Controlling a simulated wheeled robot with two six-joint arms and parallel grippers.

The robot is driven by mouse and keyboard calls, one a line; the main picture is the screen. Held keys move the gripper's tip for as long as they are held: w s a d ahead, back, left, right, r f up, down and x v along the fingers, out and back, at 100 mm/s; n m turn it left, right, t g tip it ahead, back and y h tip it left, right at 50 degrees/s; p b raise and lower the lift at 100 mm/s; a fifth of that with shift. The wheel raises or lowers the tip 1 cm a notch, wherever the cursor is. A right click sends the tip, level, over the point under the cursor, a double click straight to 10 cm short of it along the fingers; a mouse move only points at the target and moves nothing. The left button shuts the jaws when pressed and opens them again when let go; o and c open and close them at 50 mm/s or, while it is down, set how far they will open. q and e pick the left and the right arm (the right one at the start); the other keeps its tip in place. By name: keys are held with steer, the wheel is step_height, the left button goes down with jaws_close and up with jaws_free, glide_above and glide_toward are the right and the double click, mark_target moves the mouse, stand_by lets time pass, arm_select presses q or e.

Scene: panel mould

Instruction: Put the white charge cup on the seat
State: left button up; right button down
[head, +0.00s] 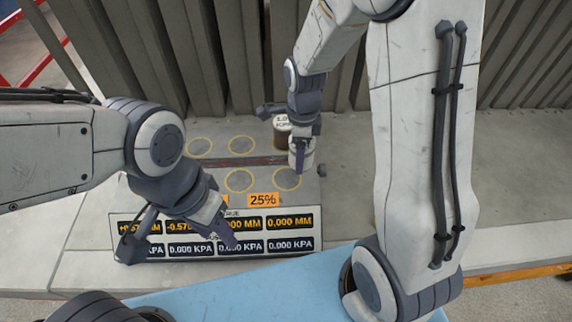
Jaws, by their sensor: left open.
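A white cup (308,160) stands at the right of the marked area, partly hidden behind a dark finger of my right gripper. My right gripper (282,140) is spread open above this spot; I cannot tell whether it touches the cup. Yellow rings mark seats on the grey slab: a front right ring (287,178), a front middle ring (240,180) and a back left ring (200,146). My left gripper (182,247) is open and empty over the display panel.
A display panel (290,234) with orange and white readouts lies in front of the rings. An orange 25% sign (263,200) stands behind it. A dark groove (235,162) crosses the slab between ring rows. Ribbed grey panels (200,60) wall the back.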

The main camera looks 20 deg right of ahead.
mark_target(287, 178)
steer(key=a, duration=0.1)
steer(key=a+f, duration=0.1)
steer(key=a, duration=0.1)
steer(key=shift+w+a+f, duration=0.1)
steer(key=shift+w+f, duration=0.2)
steer(key=shift+f, duration=0.1)
step_height(287, 178, down, 4)
steer(key=shift+a+r+p, duration=0.1)
steer(key=shift+p, duration=0.65)
steer(key=shift+f, duration=0.2)
steer(key=shift+f, duration=0.15)
jaws_free()
